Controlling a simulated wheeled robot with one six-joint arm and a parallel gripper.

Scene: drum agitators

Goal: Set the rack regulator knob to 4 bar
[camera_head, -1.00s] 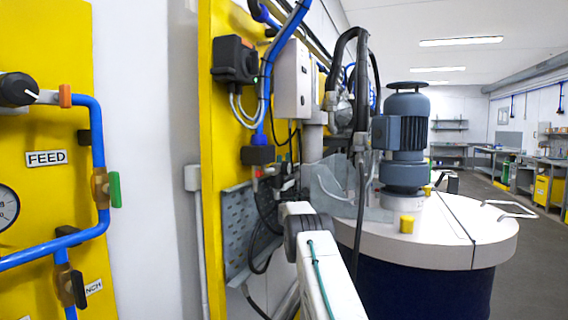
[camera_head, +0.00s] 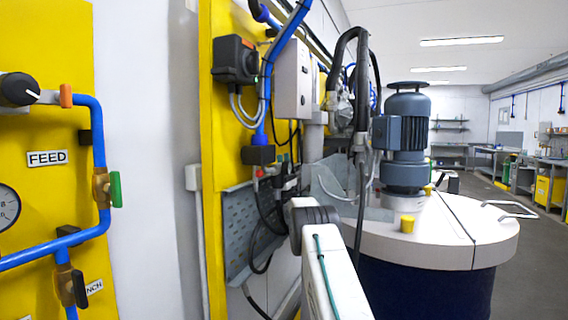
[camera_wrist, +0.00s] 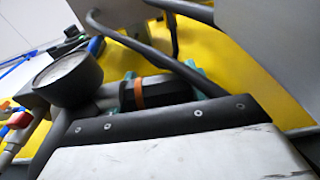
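In the wrist view, a black knob with an orange band (camera_wrist: 152,93) sits beside a round black-cased gauge (camera_wrist: 72,78); I take it for the rack regulator knob. The gauge face is seen at a steep slant, and its reading cannot be made out. My gripper (camera_wrist: 160,84) is at the knob, with teal finger parts showing at both sides of it. Whether the fingers grip it or stand just clear is not clear. No scale or pointer on the knob is readable. In the head view, my arm reaches toward the yellow rack panel (camera_head: 221,110), and the gripper is not distinguishable.
Dark hoses (camera_wrist: 150,50) pass close above the knob, and a red handle (camera_wrist: 19,120) is at left. The head view shows a separate FEED panel (camera_head: 60,110) with its own black knob (camera_head: 18,89). A white-lidded drum (camera_head: 450,240) with a motor (camera_head: 405,135) stands right.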

